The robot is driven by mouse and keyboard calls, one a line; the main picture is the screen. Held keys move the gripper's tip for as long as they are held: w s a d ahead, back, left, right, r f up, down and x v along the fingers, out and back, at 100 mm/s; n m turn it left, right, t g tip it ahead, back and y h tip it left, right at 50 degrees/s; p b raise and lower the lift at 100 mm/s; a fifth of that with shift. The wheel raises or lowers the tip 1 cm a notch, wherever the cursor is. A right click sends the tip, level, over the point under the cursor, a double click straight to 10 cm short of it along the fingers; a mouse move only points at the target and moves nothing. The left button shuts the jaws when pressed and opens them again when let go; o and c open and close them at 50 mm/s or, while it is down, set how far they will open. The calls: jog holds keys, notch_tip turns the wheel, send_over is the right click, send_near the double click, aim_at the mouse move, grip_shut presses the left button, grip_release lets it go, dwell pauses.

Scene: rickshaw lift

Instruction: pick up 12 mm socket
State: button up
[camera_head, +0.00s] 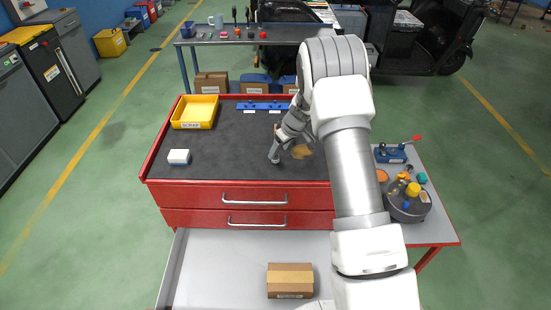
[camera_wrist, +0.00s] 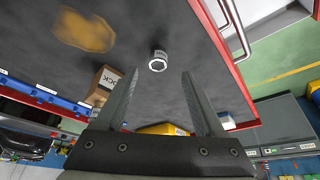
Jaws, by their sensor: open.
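A small silver socket (camera_wrist: 158,62) stands on the dark mat in the wrist view, its round opening showing. Its size marking is not readable. My gripper (camera_wrist: 160,76) is open and empty, with the socket just beyond and between its two fingertips in the picture. I cannot tell the exact height gap. In the head view my gripper (camera_head: 274,158) points down over the middle of the red cabinet's mat (camera_head: 235,150). I cannot make out the socket there.
A yellow scrap bin (camera_head: 190,122) and a white-and-blue box (camera_head: 178,156) sit left on the cabinet. A blue socket rail (camera_head: 262,106) lies at the back. A brown stain (camera_wrist: 85,30) marks the mat. A drawer below is open, holding a cardboard box (camera_head: 290,280).

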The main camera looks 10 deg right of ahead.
aim_at(276, 156)
jog(key=shift+p+x, duration=1)
jog(key=shift+x, duration=2.1)
jog(key=shift+w+d, duration=0.1)
grip_shut()
